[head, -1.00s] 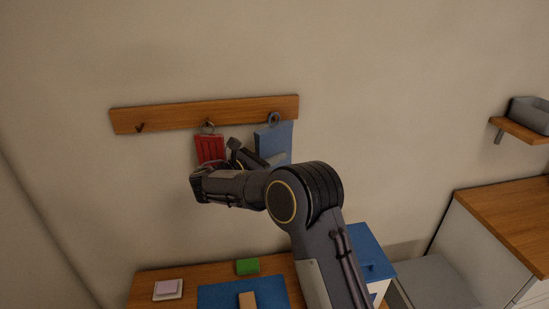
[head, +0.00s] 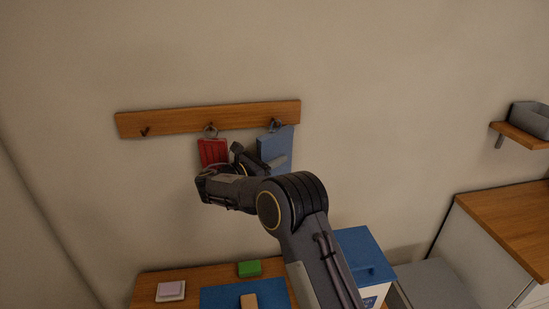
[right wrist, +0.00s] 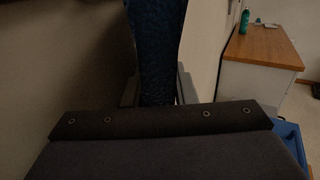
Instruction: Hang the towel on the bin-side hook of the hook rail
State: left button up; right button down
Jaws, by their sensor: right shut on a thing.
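The wooden hook rail (head: 180,120) is on the wall, with a bare hook (head: 145,131) at its left end. The blue towel (head: 275,142) hangs down at the rail's right, bin-side end, its grey ring (head: 274,125) at the rail's lower edge. I cannot tell whether the ring is around the hook there. My right gripper (head: 275,162) is shut on the towel below the ring; the right wrist view shows the blue cloth (right wrist: 155,35) between its fingers. My left gripper is not in view.
A red cloth (head: 212,151) hangs from the middle hook, close to my right gripper. The blue-lidded bin (head: 362,258) stands below at the right. A table with a blue mat (head: 225,298) and a green block (head: 249,268) is below.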

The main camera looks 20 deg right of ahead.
jog(key=shift+w+f, duration=0.15)
jog(key=shift+f, duration=0.2)
jog(key=c, duration=1.5)
grip_release()
jog(key=shift+o, duration=1.2)
jog(key=shift+w+f, duration=0.15)
jog(key=shift+w, duration=0.15)
jog(key=shift+o, duration=0.8)
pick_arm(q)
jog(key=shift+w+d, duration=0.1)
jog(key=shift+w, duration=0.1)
pick_arm(e)
jog(key=shift+r, duration=0.25)
jog(key=shift+s+r, duration=0.1)
